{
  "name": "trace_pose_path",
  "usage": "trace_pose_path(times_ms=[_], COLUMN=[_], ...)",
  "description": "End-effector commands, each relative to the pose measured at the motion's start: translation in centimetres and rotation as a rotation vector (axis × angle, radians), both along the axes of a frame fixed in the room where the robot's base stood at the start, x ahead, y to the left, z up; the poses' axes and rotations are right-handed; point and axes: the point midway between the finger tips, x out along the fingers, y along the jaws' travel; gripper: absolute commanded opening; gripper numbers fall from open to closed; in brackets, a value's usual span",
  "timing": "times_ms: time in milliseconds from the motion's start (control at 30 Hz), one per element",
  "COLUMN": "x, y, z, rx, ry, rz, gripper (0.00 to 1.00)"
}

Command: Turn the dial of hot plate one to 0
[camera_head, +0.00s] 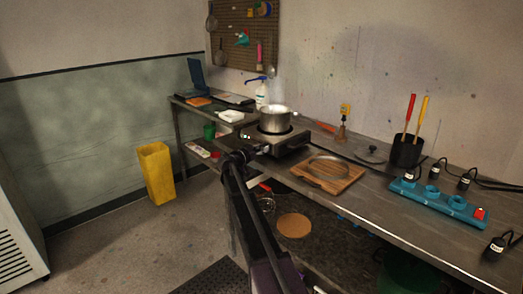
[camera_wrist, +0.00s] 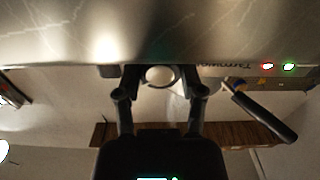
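The hot plate (camera_head: 278,139) is a silver and black unit on the bench, with a metal pot (camera_head: 276,119) on top. A round pale dial (camera_wrist: 160,76) shows between my fingertips. My gripper (camera_head: 240,157) is at the front of the hot plate. In the wrist view its two black fingers stand one on each side of the dial, very near it. I cannot tell whether they press on it. The dial's marking is not readable.
A wooden board (camera_head: 328,174) with a glass dish lies right of the hot plate. A yellow bin (camera_head: 156,172) stands on the floor at left.

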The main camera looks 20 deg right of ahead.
Motion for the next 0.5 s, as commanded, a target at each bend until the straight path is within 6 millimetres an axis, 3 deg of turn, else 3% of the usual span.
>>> trace_pose_path(times_ms=[500], x=[0.04], y=[-0.13], z=[0.03], rx=[-0.025], ry=[0.065], rz=[-0.001], gripper=[0.04])
